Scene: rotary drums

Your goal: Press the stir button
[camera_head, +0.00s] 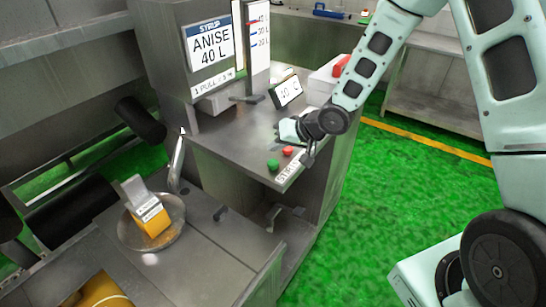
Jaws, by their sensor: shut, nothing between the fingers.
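Two small buttons sit near the front corner of the grey metal counter: a green button (273,164) and a red button (288,151). A tilted label reading "STIR" (288,172) is on the counter edge beside them.
A syrup dispenser with an "ANISE 40 L" sign (210,48) stands behind the counter. A round pan (178,232) holds a yellow carton (152,220). Green floor is open at right.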

